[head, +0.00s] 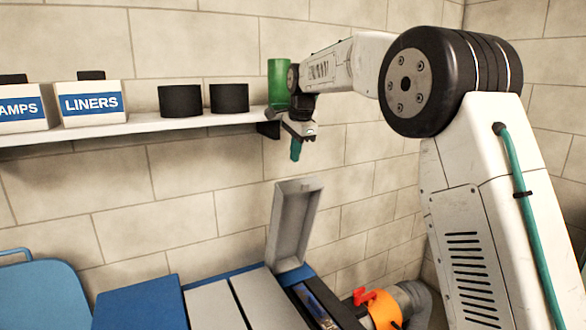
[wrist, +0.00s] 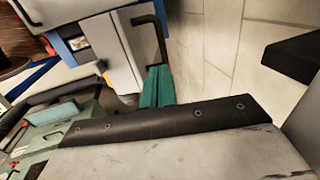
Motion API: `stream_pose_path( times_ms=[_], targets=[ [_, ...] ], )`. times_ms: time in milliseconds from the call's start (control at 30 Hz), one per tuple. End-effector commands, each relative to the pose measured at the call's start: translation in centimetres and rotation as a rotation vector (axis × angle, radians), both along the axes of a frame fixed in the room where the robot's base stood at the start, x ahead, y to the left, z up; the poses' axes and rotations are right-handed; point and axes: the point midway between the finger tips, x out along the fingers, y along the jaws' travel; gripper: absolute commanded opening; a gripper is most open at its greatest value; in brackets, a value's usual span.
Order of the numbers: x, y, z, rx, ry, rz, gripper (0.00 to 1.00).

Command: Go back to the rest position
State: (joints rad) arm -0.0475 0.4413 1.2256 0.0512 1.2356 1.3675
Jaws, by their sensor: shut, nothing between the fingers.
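My gripper (head: 296,150) hangs below the wrist at the end of my raised arm, close to the wall and just right of the shelf's end. Its green fingers point down and are together, with nothing between them. The fingers also show in the wrist view (wrist: 155,90). In the head view, the gripper is above a raised grey lid (head: 296,225) and apart from it.
The wall shelf (head: 140,127) bears a LINERS box (head: 92,104), another labelled box (head: 20,110) and two black cylinders (head: 180,101). Below are a blue and grey bench unit (head: 140,305), a blue chair-like thing (head: 40,295) and an orange fitting (head: 383,308). The wall is close behind.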

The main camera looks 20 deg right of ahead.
Motion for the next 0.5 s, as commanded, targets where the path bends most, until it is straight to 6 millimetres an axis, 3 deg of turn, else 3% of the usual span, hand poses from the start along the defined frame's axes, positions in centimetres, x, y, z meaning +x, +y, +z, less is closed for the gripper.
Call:
stream_pose_path(
  times_ms=[100,333,433,500],
  targets=[
    [-0.1,-0.3,1.8,0.0,-0.001,-0.002,0.0],
    [-1.5,-0.6,3.5,-0.009,0.0,0.027,0.0],
    [-4.4,-1.0,4.5,-0.029,0.001,0.096,0.0],
    [-7.5,-1.3,5.2,-0.051,0.004,0.172,0.0]
  ],
)
